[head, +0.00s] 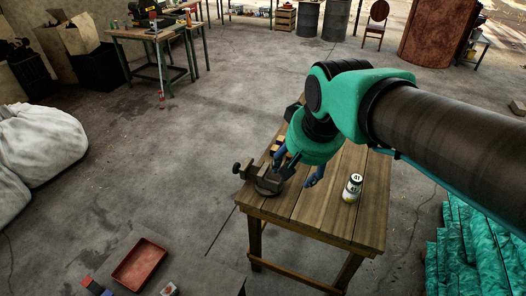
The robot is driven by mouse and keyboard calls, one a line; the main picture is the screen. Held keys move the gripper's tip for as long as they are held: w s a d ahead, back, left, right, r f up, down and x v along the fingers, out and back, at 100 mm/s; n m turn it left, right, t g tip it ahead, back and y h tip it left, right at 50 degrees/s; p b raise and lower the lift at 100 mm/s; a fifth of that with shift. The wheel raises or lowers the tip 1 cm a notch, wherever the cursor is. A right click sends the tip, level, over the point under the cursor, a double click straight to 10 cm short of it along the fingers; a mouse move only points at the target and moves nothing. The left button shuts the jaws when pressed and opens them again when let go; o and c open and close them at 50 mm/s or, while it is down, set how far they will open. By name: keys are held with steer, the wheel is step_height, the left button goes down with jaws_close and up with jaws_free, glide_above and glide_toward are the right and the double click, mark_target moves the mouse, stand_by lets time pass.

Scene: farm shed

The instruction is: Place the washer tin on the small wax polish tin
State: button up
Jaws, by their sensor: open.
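A wooden workbench (325,215) stands below my arm. A small white and dark container (352,188) marked "41" stands upright near the bench's right side; I cannot tell whether it is one tin or two stacked. I cannot tell for sure which thing is the washer tin or the small wax polish tin; either may be hidden behind my arm. My gripper (299,169) points down over the bench, left of the marked container and apart from it. Its blue fingers are spread, and I see nothing held between them.
A dark metal vise (268,182) sits at the bench's left edge, close to my gripper. Small brown blocks (276,147) lie behind it. A red tray (140,262) is at the lower left. The bench's front middle is clear. Green wrapped bundles (465,250) stand at right.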

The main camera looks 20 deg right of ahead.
steer(key=s+a+n+t, duration=0.1)
steer(key=s+a+n, duration=0.2)
steer(key=s, duration=0.4)
steer(key=shift+s+a+f+y, duration=0.3)
steer(key=shift+a, duration=0.5)
steer(key=shift+f, duration=0.15)
step_height(320, 180, down, 13)
steer(key=b, duration=1.3)
